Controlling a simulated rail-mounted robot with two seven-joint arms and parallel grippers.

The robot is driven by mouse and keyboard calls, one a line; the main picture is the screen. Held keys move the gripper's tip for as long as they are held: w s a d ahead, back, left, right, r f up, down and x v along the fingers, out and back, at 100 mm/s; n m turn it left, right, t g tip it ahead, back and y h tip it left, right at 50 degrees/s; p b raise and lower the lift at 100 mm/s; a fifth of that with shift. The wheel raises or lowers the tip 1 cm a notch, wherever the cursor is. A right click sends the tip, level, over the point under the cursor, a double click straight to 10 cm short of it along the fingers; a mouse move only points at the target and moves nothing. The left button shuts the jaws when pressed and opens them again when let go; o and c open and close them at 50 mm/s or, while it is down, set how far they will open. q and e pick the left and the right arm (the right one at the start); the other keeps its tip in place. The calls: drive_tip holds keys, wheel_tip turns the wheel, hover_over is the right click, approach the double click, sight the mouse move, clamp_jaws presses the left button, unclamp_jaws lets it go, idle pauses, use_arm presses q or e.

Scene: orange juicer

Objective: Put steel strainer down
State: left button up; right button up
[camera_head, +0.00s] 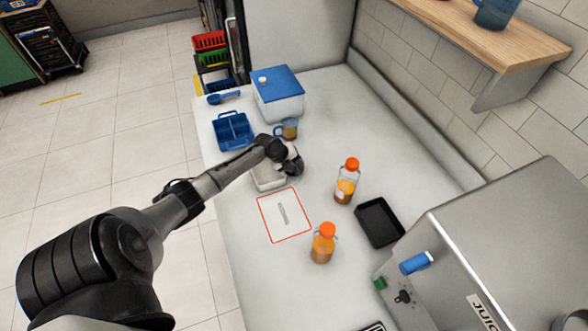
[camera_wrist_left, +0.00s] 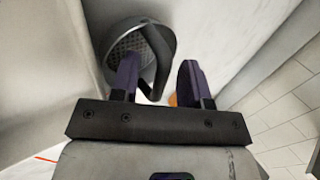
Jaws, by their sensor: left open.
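The steel strainer (camera_wrist_left: 132,42) shows in the left wrist view as a round grey bowl with a mesh bottom and a dark curved handle. My left gripper (camera_wrist_left: 160,68) is open, with its two dark fingers apart and part of the handle between them. Whether a finger touches the handle I cannot tell. In the head view my left gripper (camera_head: 287,163) is low over the worktop beside a pale steel tray (camera_head: 268,180). There the arm and gripper mostly hide the strainer. My right gripper is in neither view.
A red-outlined mat (camera_head: 272,230) lies in front of the tray. Two orange-capped bottles (camera_head: 346,182) (camera_head: 323,245) and a black tray (camera_head: 379,222) stand to the right. A blue caddy (camera_head: 233,131), a jug (camera_head: 288,128) and a blue-lidded box (camera_head: 277,93) are behind. The juicer (camera_head: 500,250) is front right.

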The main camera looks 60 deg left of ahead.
use_arm(q)
clamp_jaws()
idle(0.3)
drive_tip(key=shift+r, duration=0.1)
